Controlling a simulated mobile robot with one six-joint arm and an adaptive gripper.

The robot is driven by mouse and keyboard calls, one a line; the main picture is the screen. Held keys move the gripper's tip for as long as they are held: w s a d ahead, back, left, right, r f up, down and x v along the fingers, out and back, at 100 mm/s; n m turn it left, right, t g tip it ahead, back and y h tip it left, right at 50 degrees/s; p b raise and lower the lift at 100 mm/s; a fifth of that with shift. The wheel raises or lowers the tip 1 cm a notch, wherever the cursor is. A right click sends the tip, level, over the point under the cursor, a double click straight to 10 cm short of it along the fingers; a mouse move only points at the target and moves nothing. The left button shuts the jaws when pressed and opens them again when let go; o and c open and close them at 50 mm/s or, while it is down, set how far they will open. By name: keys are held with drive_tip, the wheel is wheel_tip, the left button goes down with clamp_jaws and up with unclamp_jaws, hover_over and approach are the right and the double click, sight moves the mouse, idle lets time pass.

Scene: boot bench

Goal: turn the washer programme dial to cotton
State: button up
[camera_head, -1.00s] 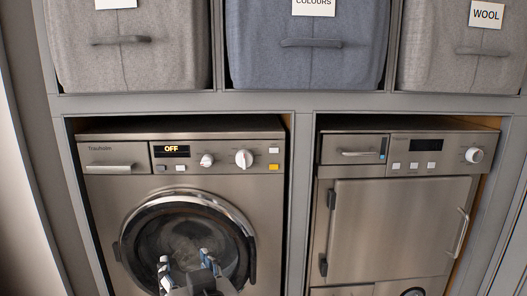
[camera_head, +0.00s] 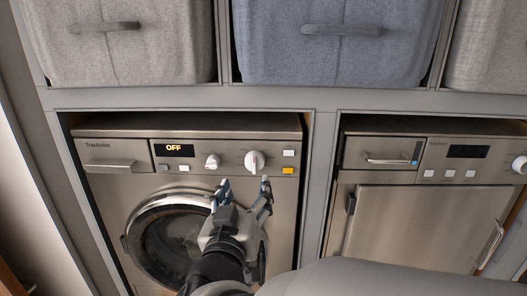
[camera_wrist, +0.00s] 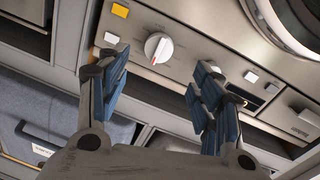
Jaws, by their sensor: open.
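I cannot read a cotton label. My gripper (camera_head: 244,188) is open and empty just below the panel, its fingers pointing up towards the large dial. In the wrist view the large dial (camera_wrist: 158,47) shows beyond the gap between my fingers (camera_wrist: 155,78), apart from them, with a red mark on its pointer. The smaller knob is partly hidden behind a finger there.
Square white (camera_head: 288,153) and yellow (camera_head: 288,170) buttons sit right of the dial. A second appliance (camera_head: 420,220) stands to the right, past a grey divider (camera_head: 322,190). Fabric bins (camera_head: 335,55) fill the shelf above. The round door (camera_head: 150,225) is behind my gripper.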

sight(253, 169)
drive_tip(key=w, duration=0.6)
drive_tip(key=w+d+p, duration=0.1)
drive_tip(key=w, duration=0.3)
drive_tip(key=shift+d, duration=0.1)
drive_tip(key=shift+s, duration=0.1)
drive_tip(key=c, duration=1.1)
drive_tip(key=shift+o, duration=0.2)
drive_tip(key=shift+m+b, duration=0.3)
drive_tip(key=shift+b, duration=0.15)
drive_tip(key=m+b, duration=0.2)
drive_tip(key=shift+f+m, duration=0.1)
drive_tip(key=shift+m, duration=0.3)
drive_tip(key=shift+r+m+b, duration=0.2)
drive_tip(key=shift+m+b, duration=1.4)
drive_tip(key=shift+m, duration=0.4)
